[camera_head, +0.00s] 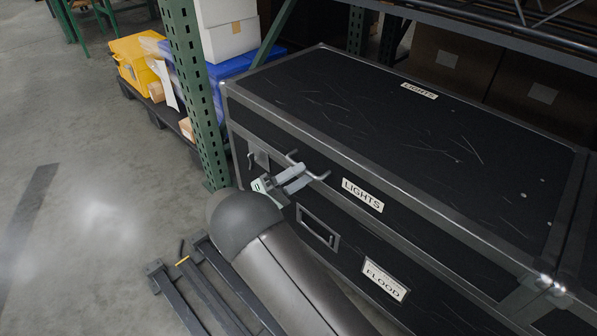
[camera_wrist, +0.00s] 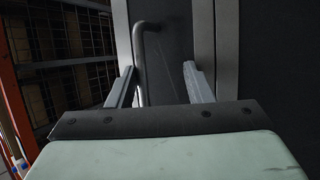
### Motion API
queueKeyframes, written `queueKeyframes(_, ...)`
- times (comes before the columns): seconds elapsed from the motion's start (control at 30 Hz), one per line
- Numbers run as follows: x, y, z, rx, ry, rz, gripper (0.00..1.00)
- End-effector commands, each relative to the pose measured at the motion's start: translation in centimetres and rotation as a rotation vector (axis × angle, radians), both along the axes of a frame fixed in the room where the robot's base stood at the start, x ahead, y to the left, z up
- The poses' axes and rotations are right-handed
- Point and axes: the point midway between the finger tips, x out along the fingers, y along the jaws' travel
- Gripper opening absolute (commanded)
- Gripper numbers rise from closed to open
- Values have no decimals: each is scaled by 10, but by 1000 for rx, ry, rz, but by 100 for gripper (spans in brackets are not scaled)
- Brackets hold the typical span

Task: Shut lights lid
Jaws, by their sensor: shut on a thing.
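The black lights case has a lid (camera_head: 440,130) with metal edging and LIGHTS labels on its top and front. The lid looks flat on the case; I cannot tell whether a thin gap runs under it. A grey bar handle (camera_head: 322,177) stands out from the front, left of the front LIGHTS label (camera_head: 362,195). My gripper (camera_head: 298,174) is at this handle. In the wrist view the handle (camera_wrist: 140,55) runs between the fingers of my gripper (camera_wrist: 160,80), close to the left one. My gripper is shut on it.
A FLOOD label (camera_head: 386,279) and a recessed handle (camera_head: 318,226) are lower on the front. A green rack post (camera_head: 190,80) stands close at the left, with a yellow bin (camera_head: 135,62) beyond. A rack beam (camera_head: 510,35) crosses above the case's back. Floor at left is clear.

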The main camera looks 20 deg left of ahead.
Motion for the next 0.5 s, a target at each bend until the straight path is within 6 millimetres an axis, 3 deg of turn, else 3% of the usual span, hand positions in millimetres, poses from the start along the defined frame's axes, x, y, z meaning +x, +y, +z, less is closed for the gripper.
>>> queueKeyframes(0.03, 1, -2, -10, 0, 20, 1, 32)
queueKeyframes(0.27, -3, 3, -11, 0, 21, 2, 32)
queueKeyframes(0.5, -29, 37, -26, 0, 14, 8, 32)
